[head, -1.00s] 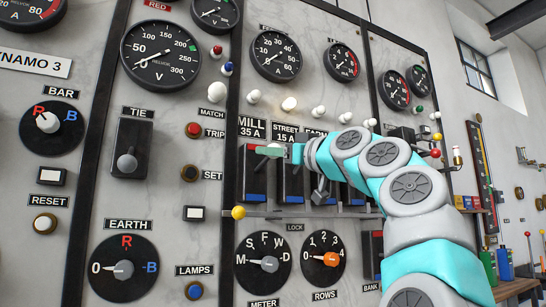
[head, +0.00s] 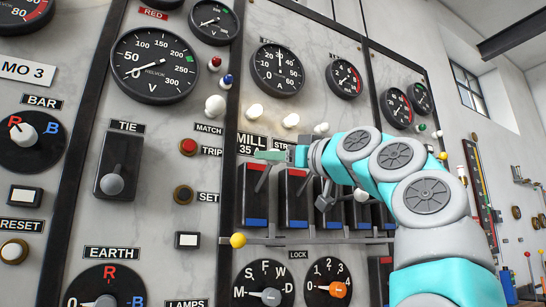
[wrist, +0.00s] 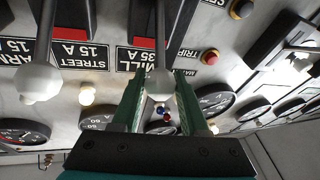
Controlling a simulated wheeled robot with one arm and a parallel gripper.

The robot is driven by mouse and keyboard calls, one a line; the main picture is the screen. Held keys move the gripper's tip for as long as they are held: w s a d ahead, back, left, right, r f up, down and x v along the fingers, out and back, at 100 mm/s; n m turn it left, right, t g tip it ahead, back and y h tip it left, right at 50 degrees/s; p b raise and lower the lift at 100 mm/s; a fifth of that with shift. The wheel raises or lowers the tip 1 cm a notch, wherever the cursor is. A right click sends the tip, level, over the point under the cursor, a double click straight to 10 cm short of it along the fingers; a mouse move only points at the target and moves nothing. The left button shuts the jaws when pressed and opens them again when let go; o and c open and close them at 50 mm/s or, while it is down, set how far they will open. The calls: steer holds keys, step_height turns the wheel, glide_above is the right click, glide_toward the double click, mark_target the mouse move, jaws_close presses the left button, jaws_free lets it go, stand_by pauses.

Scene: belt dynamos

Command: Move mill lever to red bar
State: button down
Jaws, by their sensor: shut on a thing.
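The mill lever's grey rod (head: 263,180) rises from the leftmost black switch box (head: 248,200), below the MILL 35 A label (head: 250,144). The red bar (head: 256,166) lies at the top of this box and a blue bar (head: 256,222) at the bottom. In the wrist view, the picture is upside down; the red bar (wrist: 144,42) shows beside the label. My gripper (head: 268,156) is shut on the mill lever near its end, level with the top of the box. The lever's pale round knob (wrist: 160,85) sits between both fingers (wrist: 159,95).
Several similar switch boxes (head: 292,200) stand close to the right. A white lamp (head: 254,112) is above, and a thin rail with a yellow ball (head: 238,240) runs below. Another pale-knobbed lever (wrist: 38,84) is beside my gripper in the wrist view.

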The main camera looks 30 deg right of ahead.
steer(key=shift+c, duration=2.2)
jaws_free()
steer(key=shift+f, duration=0.1)
steer(key=b+v, duration=0.2)
steer(key=v, duration=0.5)
steer(key=shift+s, duration=0.3)
steer(key=shift+d+f, duration=0.1)
steer(key=shift+d, duration=0.05)
